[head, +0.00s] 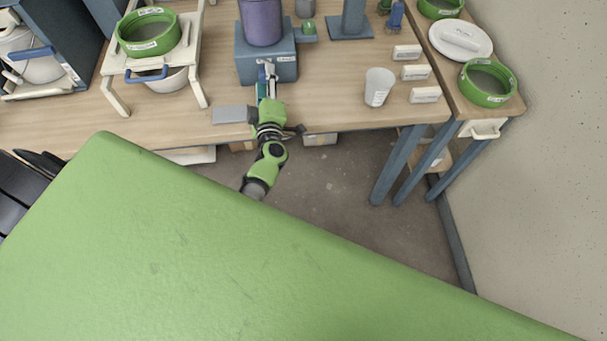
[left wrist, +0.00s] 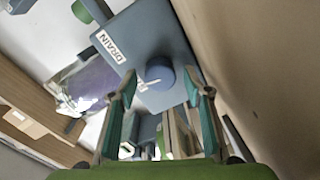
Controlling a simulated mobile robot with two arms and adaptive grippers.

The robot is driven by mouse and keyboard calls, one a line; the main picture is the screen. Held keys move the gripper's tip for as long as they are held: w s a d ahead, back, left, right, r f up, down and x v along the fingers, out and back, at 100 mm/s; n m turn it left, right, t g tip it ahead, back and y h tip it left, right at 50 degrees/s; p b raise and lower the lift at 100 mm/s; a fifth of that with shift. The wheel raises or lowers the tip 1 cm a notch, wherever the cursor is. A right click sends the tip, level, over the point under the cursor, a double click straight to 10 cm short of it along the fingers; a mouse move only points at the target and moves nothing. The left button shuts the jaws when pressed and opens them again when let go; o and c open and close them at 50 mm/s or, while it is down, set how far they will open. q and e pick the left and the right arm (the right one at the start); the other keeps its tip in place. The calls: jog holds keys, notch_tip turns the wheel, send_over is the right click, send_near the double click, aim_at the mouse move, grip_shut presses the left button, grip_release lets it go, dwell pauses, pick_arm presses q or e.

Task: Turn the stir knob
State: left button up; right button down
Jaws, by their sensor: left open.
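A blue-grey machine base (head: 252,63) stands on the table at the top middle of the head view, with a purple bucket (head: 262,22) on it. In the left wrist view a round blue knob (left wrist: 159,72) with a white pointer sits on the base's front face (left wrist: 165,30), near a white "DRAIN" label (left wrist: 107,43). No "stir" label is readable. My left gripper (head: 267,80) is at the base's front. Its fingers (left wrist: 162,92) are open, one on each side of the knob in the picture; I cannot tell whether they touch it. My right gripper is not in view.
A grey plate (head: 231,114) lies at the table's front edge, left of my gripper. A white cup (head: 378,88) and white labels (head: 407,52) are to the right. A white stand (head: 113,68) with a green ring (head: 148,32) is at left. Table between stand and base is clear.

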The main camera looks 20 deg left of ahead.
pick_arm(q)
jog(key=m+p, duration=0.1)
jog(key=m, duration=0.3)
jog(key=shift+r, duration=0.1)
jog(key=m, duration=0.3)
jog(key=shift+d+m, duration=0.1)
jog(key=shift+m, duration=0.2)
jog(key=m, duration=0.3)
jog(key=shift+w, duration=0.1)
jog(key=m, duration=0.3)
jog(key=shift+b, duration=0.3)
jog(key=v, duration=1.3)
jog(key=w+d+f+m+t+h, duration=0.2)
jog(key=d+m+h, duration=0.35)
jog(key=d, duration=0.35)
jog(key=s+d+f+g+h, duration=0.1)
jog(key=s+f+g, duration=0.1)
jog(key=f, duration=0.5)
jog(key=s+d+f+m+g+h+p, duration=0.1)
jog(key=s+d+f+g+h, duration=0.1)
jog(key=s+f, duration=0.3)
jog(key=s+d+f+m+g+h, duration=0.1)
jog(key=s+f, duration=0.3)
jog(key=f, duration=0.6)
jog(key=shift+s+d+f+g+h+p, duration=0.2)
jog(key=shift+d+f+g+h+p, duration=0.15)
jog(key=shift+d+g+h, duration=0.3)
